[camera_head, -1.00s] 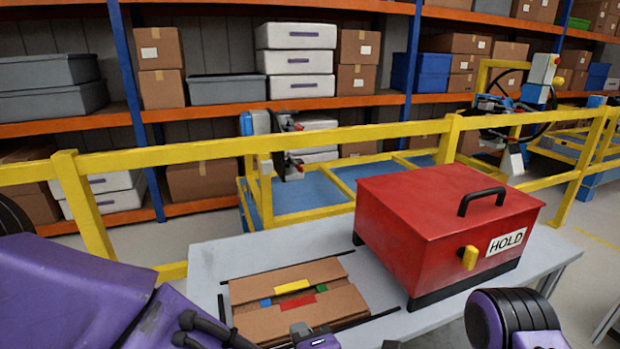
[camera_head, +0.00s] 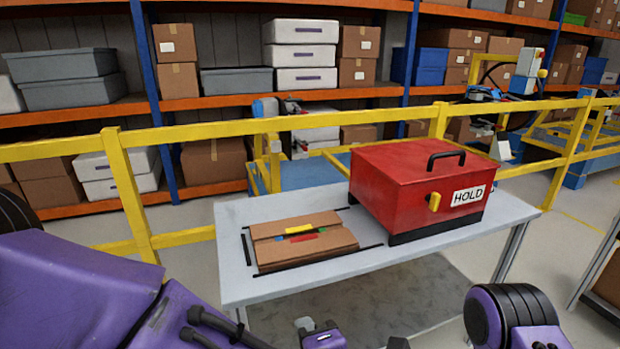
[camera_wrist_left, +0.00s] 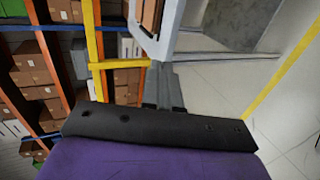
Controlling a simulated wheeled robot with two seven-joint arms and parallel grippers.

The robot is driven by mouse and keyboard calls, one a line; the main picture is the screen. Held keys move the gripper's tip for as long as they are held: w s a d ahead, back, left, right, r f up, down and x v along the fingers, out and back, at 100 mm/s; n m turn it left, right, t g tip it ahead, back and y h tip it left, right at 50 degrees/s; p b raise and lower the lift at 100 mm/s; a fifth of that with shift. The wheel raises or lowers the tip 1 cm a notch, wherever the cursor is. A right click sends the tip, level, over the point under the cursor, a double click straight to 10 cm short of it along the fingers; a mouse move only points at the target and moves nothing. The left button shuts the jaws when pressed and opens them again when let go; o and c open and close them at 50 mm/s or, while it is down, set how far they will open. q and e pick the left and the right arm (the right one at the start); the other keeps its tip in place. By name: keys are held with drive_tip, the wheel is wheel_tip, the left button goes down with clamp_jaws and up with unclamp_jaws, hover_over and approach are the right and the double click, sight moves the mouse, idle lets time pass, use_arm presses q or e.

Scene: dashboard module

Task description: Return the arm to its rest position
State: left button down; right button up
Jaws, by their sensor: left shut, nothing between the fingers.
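My left gripper (camera_head: 306,324) shows only in part at the bottom edge of the head view, low in front of the table and apart from it. In the left wrist view its two grey fingers (camera_wrist_left: 164,86) are together, shut and empty. My purple left arm (camera_head: 90,290) fills the lower left of the head view.
A grey table (camera_head: 235,280) bears a flat brown carton (camera_head: 300,255) with coloured labels and a red box marked HOLD (camera_head: 400,182). A yellow rail (camera_head: 350,134) runs behind it, before loaded shelves. Floor (camera_head: 420,290) shows in front of the table.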

use_arm(q)
drive_tip(key=w+f+m+t+h, duration=0.1)
drive_tip(key=w+f+m+h, duration=0.25)
drive_tip(key=w+m, duration=0.2)
drive_tip(key=a+f+m+g, duration=0.2)
drive_tip(key=a+f+m, duration=0.55)
drive_tip(key=f, duration=0.65)
drive_tip(key=s+a+f+m+g+y+p, duration=0.1)
drive_tip(key=s+a+f+g, duration=0.3)
drive_tip(key=s+a+f, duration=0.5)
drive_tip(key=s+a+f+m+g+y+p, duration=0.1)
drive_tip(key=s+a+f+g, duration=0.3)
drive_tip(key=s+a+f, duration=0.5)
drive_tip(key=s+a+y, duration=0.1)
drive_tip(key=s+a, duration=0.3)
drive_tip(key=s, duration=0.1)
drive_tip(key=shift+s+a, duration=0.15)
drive_tip(key=shift+s, duration=0.2)
